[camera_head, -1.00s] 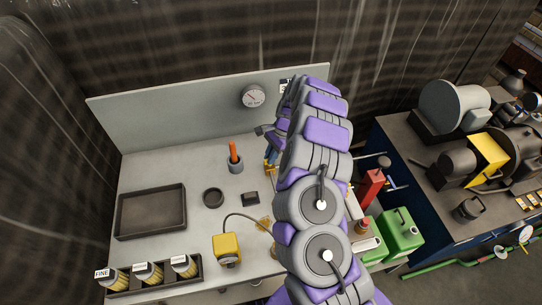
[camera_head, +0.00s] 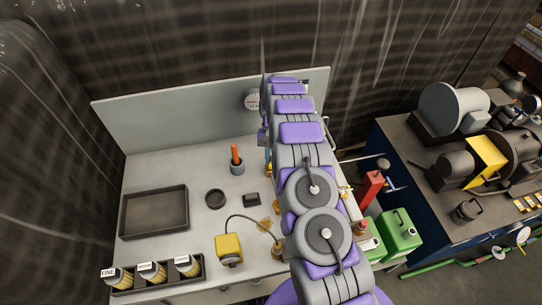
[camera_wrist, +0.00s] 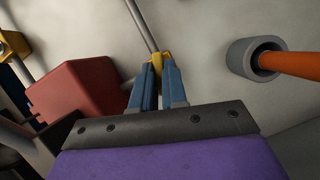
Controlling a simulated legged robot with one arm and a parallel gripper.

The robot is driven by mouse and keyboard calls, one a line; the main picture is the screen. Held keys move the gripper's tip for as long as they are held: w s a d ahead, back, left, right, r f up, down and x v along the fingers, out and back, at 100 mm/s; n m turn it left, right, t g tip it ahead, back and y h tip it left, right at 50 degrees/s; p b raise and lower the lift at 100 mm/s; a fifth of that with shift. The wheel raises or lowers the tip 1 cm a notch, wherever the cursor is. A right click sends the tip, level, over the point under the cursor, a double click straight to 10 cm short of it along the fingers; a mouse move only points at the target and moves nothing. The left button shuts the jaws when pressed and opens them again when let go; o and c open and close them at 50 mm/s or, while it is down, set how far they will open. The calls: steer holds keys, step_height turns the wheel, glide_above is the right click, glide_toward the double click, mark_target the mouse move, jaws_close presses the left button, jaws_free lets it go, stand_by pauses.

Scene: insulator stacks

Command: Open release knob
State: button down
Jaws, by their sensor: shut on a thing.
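In the wrist view, my gripper (camera_wrist: 156,72) has blue fingers closed around a small yellow knob-like piece (camera_wrist: 157,60). A thin grey rod (camera_wrist: 141,24) runs from this piece toward the top edge. I cannot tell for certain that the yellow piece is the release knob. In the head view, my arm covers most of the gripper and what it holds; only small blue and yellow bits show at the arm's left edge.
An orange-handled tool (camera_head: 235,152) stands in a grey cup (camera_head: 237,168), close right of the gripper in the wrist view. A red block (camera_wrist: 80,90) is on its left. A tray (camera_head: 154,235), a ring (camera_head: 215,199) and a yellow box (camera_head: 229,247) occupy the bench's left.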

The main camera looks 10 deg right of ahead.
steer(key=shift+w+r+n+h+p, duration=0.15)
steer(key=shift+n+h+p, duration=0.3)
steer(key=shift+n, duration=0.85)
steer(key=shift+a, duration=0.1)
steer(key=c, duration=1.2)
jaws_free()
steer(key=shift+o, duration=0.2)
steer(key=p+v, duration=0.1)
steer(key=v, duration=1)
steer(key=shift+w+a+r, duration=0.2)
steer(key=shift+w+r, duration=0.05)
